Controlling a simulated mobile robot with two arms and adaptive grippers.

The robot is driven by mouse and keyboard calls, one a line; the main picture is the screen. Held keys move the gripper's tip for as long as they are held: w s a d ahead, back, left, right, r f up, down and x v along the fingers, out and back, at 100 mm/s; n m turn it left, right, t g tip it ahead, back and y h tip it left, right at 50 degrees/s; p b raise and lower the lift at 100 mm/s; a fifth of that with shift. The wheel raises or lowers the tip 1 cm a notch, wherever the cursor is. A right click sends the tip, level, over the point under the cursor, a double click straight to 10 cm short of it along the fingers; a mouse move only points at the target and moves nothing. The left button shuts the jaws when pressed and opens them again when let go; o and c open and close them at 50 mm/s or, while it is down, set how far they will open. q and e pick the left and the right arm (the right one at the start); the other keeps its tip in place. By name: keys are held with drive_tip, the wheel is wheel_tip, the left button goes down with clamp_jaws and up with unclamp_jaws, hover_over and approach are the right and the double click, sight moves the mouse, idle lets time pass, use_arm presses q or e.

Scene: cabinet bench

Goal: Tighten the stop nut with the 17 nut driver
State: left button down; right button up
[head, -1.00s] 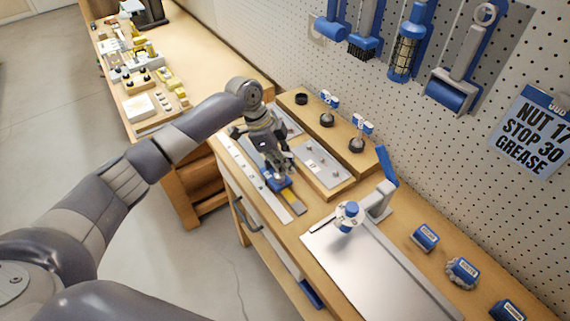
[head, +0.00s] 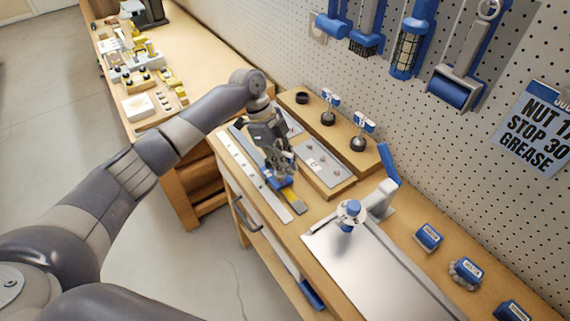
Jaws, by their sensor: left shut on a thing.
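My left gripper (head: 280,164) is over the long rail on the bench, shut on a tool that its fingers mostly hide. I take the tool to be the nut driver. A small white tag (head: 312,163), seemingly marked 17, shows just right of the fingers. Below the fingers is a blue stop block (head: 281,183) on the metal rail (head: 245,168), with a yellow strip beside it. The stop nut is hidden. Two other drivers, one farther (head: 328,112) and one nearer (head: 361,136), stand in the wooden rack (head: 375,163). A black ring (head: 302,97) at the rack's far end is empty. My right gripper is not in view.
Blue tools hang on the pegboard, beside a sign (head: 535,130) reading NUT 17, STOP 30, GREASE.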

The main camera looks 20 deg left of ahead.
use_arm(q)
drive_tip(key=shift+m, duration=0.3)
drive_tip(key=shift+s+m+g+b, duration=0.1)
drive_tip(key=shift+m+g+b, duration=0.25)
drive_tip(key=shift+m, duration=0.35)
drive_tip(key=shift+a+m+y, duration=0.1)
drive_tip(key=shift+m+y, duration=0.2)
drive_tip(key=shift+m, duration=0.1)
drive_tip(key=shift+s+m+g+b, duration=0.2)
drive_tip(key=shift+m+g+b, duration=0.35)
drive_tip(key=shift+m+b, duration=0.6)
drive_tip(key=shift+m+y, duration=0.3)
drive_tip(key=shift+m, duration=0.05)
